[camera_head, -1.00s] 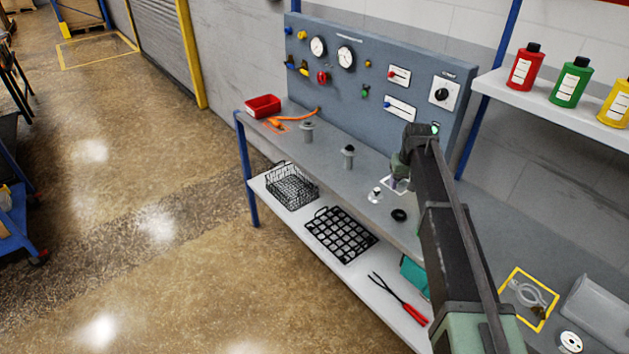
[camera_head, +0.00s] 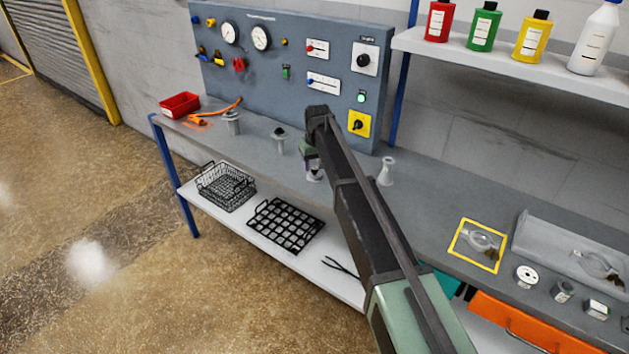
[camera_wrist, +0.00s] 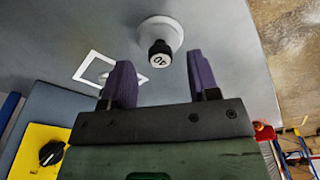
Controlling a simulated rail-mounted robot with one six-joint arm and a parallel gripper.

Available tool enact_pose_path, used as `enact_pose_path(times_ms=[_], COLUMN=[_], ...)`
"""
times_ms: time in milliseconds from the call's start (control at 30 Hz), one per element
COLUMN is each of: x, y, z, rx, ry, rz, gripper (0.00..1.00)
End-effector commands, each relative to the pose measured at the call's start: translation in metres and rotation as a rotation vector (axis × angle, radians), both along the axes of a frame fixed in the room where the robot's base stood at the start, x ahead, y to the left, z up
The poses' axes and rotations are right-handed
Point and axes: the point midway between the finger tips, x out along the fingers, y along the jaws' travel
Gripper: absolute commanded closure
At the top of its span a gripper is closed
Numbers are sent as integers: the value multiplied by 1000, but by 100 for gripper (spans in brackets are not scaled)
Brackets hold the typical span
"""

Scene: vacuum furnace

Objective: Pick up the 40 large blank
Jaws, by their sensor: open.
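In the wrist view a black-capped blank (camera_wrist: 160,56) bears a number that looks like an upside-down 40. It stands on a round white flange or base (camera_wrist: 162,30) on the grey bench. My gripper (camera_wrist: 160,78) is open, with its two purple fingers either side of the line to the blank. The blank sits just beyond the fingertips, between them in the picture, and is not gripped. In the head view my gripper (camera_head: 313,170) is low over the bench. My arm and gripper largely hide the blank there.
Grey fittings (camera_head: 233,123) (camera_head: 280,143) stand to the left, and a pale flared one (camera_head: 386,172) stands to the right. A gauge panel (camera_head: 290,60) rises behind. A wire basket (camera_head: 225,187) and black grid rack (camera_head: 285,224) sit on the lower shelf. A yellow-framed clamp spot (camera_head: 478,245) lies right.

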Motion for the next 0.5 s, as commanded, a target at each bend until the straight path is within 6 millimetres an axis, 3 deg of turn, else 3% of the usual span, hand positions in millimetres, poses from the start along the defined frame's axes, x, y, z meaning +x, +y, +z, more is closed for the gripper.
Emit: enact_pose_path(times_ms=[33, 100, 333, 500], x=[1, 2, 3, 2], y=[1, 1, 1, 1], z=[-23, -32, -28, -28], rx=[0, 0, 0, 0], ry=[0, 0, 0, 0], rz=[0, 0, 0, 0], gripper=[45, 45, 45, 69])
